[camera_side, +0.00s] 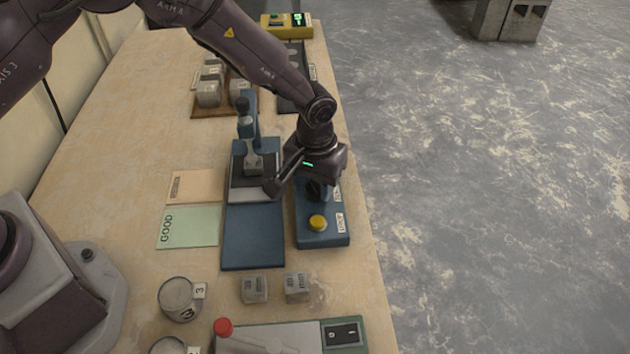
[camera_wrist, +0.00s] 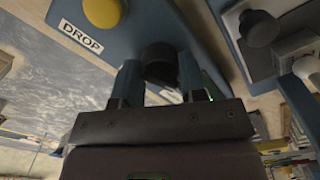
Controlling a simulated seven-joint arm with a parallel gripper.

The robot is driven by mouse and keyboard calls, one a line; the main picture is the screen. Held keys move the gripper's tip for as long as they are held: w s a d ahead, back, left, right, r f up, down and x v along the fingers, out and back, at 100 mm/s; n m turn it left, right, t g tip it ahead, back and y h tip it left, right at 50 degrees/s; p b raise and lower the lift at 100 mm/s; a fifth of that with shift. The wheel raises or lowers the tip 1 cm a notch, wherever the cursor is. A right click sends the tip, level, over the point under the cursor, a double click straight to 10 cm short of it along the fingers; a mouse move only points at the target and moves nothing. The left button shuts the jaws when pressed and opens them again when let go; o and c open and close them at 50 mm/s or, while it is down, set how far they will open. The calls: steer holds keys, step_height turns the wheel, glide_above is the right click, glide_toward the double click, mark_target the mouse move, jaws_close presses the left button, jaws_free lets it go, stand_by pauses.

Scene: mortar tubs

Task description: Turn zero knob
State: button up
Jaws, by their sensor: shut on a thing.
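A dark round knob (camera_wrist: 160,62) sits on the blue control box (camera_side: 322,240), beside a yellow button (camera_side: 318,222). In the wrist view the box also shows a DROP label (camera_wrist: 81,36) near the yellow button (camera_wrist: 103,10). My gripper (camera_wrist: 160,74) is shut on the knob, with one blue finger on each side of it. In the side view my gripper (camera_side: 318,188) is low over the far part of the control box and largely hides the knob there. A label beside my gripper in that view is partly covered and cannot be read.
A blue test stand (camera_side: 252,235) stands close left of the control box. Green GOOD (camera_side: 190,228) and orange (camera_side: 195,185) cards lie left of it. Two grey cubes (camera_side: 254,290) and a tub (camera_side: 178,297) are nearer. The table's right edge is close to the control box.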

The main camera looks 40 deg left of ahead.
steer(key=shift+m, duration=0.3)
steer(key=m, duration=0.4)
steer(key=shift+m, duration=2)
steer(key=shift+r, duration=0.1)
steer(key=o, duration=0.9)
step_height(320, 180, up, 13)
steer(key=shift+f, duration=0.1)
